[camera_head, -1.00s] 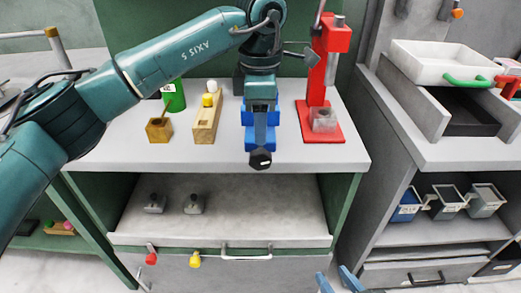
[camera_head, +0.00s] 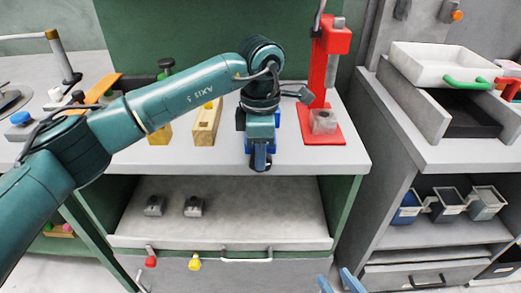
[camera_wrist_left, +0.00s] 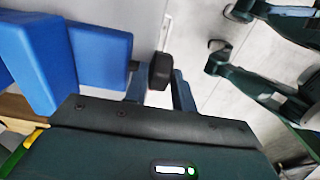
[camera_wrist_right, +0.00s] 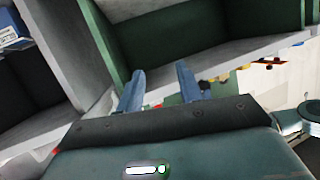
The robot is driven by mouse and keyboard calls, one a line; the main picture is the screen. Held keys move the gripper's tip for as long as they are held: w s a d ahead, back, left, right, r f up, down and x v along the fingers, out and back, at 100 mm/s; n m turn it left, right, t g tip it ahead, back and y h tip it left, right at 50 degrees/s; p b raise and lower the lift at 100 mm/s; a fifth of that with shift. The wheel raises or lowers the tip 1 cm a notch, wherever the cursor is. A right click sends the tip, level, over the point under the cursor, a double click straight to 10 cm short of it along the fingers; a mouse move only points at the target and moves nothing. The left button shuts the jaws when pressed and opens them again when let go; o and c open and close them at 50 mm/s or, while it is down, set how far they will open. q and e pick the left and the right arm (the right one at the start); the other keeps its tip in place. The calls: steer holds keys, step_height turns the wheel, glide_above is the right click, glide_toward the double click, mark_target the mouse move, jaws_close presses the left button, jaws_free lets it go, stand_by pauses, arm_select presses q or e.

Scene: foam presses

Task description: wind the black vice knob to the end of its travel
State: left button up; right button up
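The blue vice (camera_head: 277,119) stands at the front edge of the bench, mostly hidden behind my left arm. Its blue jaws (camera_wrist_left: 100,55) also fill the left of the left wrist view. The black vice knob (camera_wrist_left: 160,72) sticks out in front of the vice. My left gripper (camera_head: 260,163) is at the knob, with one finger on each side. In the left wrist view the fingers (camera_wrist_left: 160,88) appear to touch the knob's sides, so it looks shut on it. My right gripper (camera_wrist_right: 160,85) is open and empty, low in front of the bench, far from the vice.
A red press (camera_head: 320,75) stands right of the vice on the bench. A wooden block (camera_head: 206,122) stands to the left. Two small grey items (camera_head: 193,207) lie on the shelf below. A white tray (camera_head: 440,62) is on the right-hand bench.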

arm_select(q)
jaws_close()
